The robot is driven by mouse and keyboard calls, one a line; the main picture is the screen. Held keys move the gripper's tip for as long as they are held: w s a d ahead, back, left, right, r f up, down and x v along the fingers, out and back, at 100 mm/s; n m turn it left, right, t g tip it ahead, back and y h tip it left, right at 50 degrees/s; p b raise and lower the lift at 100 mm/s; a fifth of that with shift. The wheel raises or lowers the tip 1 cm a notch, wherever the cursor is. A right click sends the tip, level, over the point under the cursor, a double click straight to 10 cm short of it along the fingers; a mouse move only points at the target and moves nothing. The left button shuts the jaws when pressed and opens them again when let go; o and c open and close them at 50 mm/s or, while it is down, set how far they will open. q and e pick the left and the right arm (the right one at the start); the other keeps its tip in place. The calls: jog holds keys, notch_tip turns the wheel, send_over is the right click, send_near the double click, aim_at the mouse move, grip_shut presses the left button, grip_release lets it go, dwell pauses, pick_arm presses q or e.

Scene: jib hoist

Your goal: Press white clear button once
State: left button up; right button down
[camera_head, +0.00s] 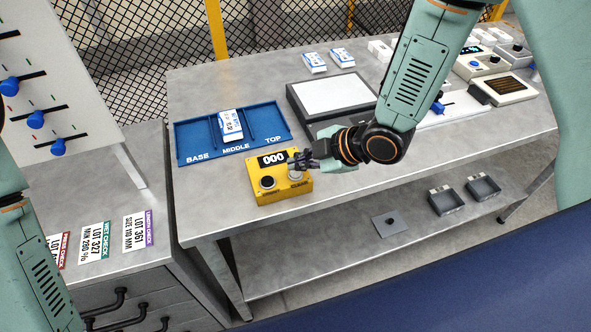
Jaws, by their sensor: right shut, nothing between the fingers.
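A yellow counter box (280,188) sits near the left front of the grey workbench. Its dark display (272,159) reads 000. A dark round button (268,183) is on the left of its top face. The white clear button (295,175) is on the right, above the word CLEAR, and partly covered by my gripper. My right gripper (296,162) is shut and empty, with its fingertips over the right part of the box by the white button. I cannot tell whether they touch it. My left arm shows at the left edge, but its gripper is out of view.
A blue tray (183,140) marked BASE, MIDDLE and TOP holds a white packet (231,124) behind the box. A dark-framed plate (334,97) lies behind my right gripper. A panel with blue knobs (36,119) stands at left.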

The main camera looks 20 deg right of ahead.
aim_at(299, 174)
jog(key=shift+w+r+p, duration=0.1)
jog(key=shift+r+p, duration=0.75)
jog(key=shift+r, duration=0.05)
notch_tip(299, 174, up, 3)
jog(key=p, duration=0.3)
jog(key=shift+r, duration=0.2)
jog(key=shift+f, duration=0.1)
